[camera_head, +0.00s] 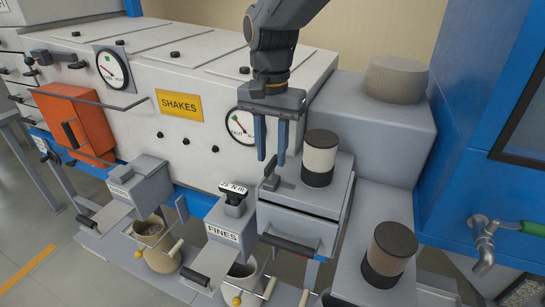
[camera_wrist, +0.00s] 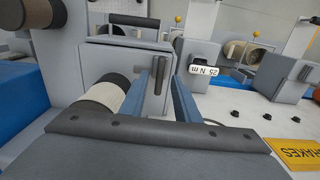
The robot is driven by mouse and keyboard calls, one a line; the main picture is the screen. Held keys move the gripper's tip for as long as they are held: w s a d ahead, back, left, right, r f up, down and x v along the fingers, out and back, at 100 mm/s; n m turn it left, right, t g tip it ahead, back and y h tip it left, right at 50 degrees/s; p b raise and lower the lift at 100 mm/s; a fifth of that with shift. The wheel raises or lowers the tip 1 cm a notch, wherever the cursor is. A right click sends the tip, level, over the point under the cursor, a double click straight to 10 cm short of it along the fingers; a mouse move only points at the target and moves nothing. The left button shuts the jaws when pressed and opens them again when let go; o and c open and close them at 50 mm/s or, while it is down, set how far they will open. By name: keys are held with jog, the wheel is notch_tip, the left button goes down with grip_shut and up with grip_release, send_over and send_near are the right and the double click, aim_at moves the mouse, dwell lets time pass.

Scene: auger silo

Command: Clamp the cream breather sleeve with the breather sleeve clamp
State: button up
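The cream breather sleeve (camera_head: 319,159) stands upright on a grey housing, with a black band at top and bottom. It also shows in the wrist view (camera_wrist: 107,94), left of my fingers. A dark grey lever, apparently the breather sleeve clamp (camera_head: 272,178), stands on the same housing just left of the sleeve. In the wrist view the lever (camera_wrist: 160,72) shows between my fingertips, beyond them. My gripper (camera_head: 270,160) is open and empty, pointing down just above the lever. I cannot tell whether a fingertip touches it.
A brown sleeve with black bands (camera_head: 389,252) stands on a nearer grey block. A grey cylinder (camera_head: 396,79) stands behind. A blue cabinet with a tap (camera_head: 484,240) is at right.

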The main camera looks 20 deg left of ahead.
aim_at(272, 161)
notch_tip(272, 161, up, 6)
jog(key=shift+r+b, duration=0.2)
jog(key=shift+b, duration=0.75)
